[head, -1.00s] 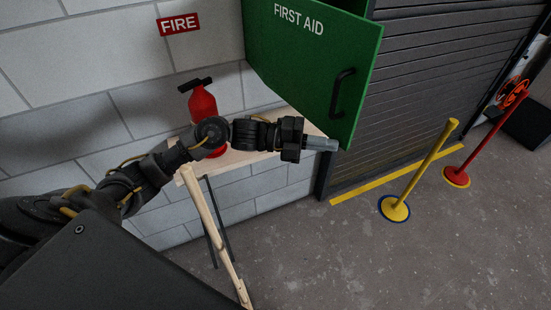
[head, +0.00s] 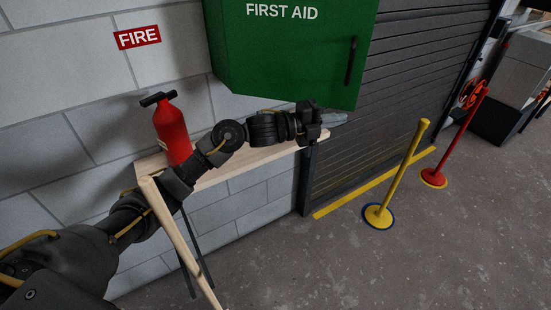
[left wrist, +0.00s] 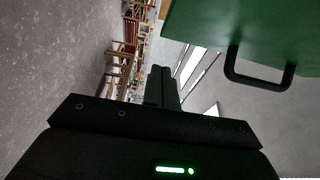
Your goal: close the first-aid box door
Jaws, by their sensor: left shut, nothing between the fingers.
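The green first-aid box (head: 216,50) hangs on the wall at the top of the head view. Its door (head: 290,60), lettered FIRST AID, faces me with a dark handle (head: 351,61) near its right edge. My left gripper (head: 334,119) is shut and empty, just below the door's lower right corner. In the left wrist view the green panel (left wrist: 245,22) and handle (left wrist: 260,78) are at upper right, apart from the fingers. My right gripper is out of view.
A wooden shelf table (head: 250,158) under the box carries a red extinguisher (head: 171,132), below a FIRE sign (head: 137,37). A grey roller shutter (head: 420,70) is at right. A yellow post (head: 404,180) and a red post (head: 458,140) stand on open floor.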

